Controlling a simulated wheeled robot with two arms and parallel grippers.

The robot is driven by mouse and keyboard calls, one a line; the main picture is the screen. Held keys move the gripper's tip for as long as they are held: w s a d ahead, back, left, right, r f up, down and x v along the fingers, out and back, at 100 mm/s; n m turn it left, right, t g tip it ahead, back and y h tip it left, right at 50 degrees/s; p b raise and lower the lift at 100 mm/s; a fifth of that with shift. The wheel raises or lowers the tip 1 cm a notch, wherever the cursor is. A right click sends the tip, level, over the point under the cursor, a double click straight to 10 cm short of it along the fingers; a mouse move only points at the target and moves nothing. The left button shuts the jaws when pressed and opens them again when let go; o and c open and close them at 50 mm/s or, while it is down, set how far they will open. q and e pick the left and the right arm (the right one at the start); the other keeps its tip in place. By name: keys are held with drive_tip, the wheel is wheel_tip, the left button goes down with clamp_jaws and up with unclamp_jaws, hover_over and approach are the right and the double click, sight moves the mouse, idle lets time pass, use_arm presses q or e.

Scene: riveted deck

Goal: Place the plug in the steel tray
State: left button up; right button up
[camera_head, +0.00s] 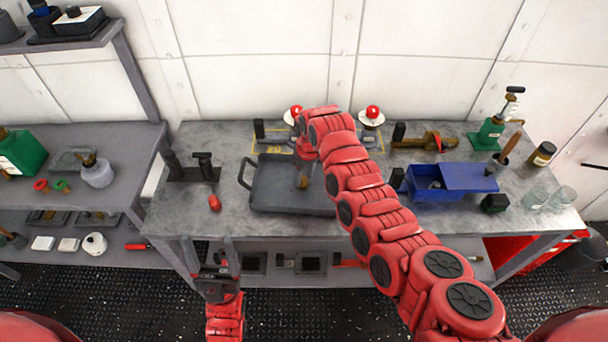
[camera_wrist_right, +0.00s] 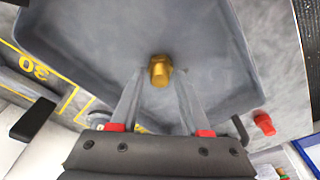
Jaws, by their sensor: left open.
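The steel tray (camera_head: 265,197) is a grey, shallow tray on the workbench; its floor and walls fill much of the right wrist view (camera_wrist_right: 85,45). A small brass plug (camera_wrist_right: 159,70) shows between my right fingertips, over the tray floor. My right gripper (camera_head: 304,170) points down inside the tray's outline and appears shut on the plug; whether the plug touches the floor is unclear. My left gripper (camera_head: 207,245) is open and empty at the bench's front edge, left of the tray.
A red object (camera_head: 214,202) lies left of the tray, near a dark stand (camera_head: 192,168). A blue box (camera_head: 440,190) stands to the right. Red-topped round fittings (camera_head: 372,116) and a brass valve (camera_head: 425,141) are behind.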

drive_tip(key=shift+o, duration=0.5)
drive_tip(key=shift+r, duration=0.1)
drive_tip(key=shift+r, duration=0.45)
drive_tip(key=r, duration=0.1)
drive_tip(key=r+b, duration=0.1)
drive_tip(key=r, duration=0.1)
drive_tip(key=r+b, duration=0.1)
drive_tip(key=shift+s+d+r, duration=0.2)
drive_tip(key=shift+d+r, duration=0.05)
drive_tip(key=shift+r, duration=0.1)
wheel_tip(320, 180, up, 5)
hover_over(306, 184)
drive_tip(key=shift+s+d+r, duration=0.3)
drive_tip(key=shift+s+r, duration=0.25)
drive_tip(key=shift+r, duration=0.2)
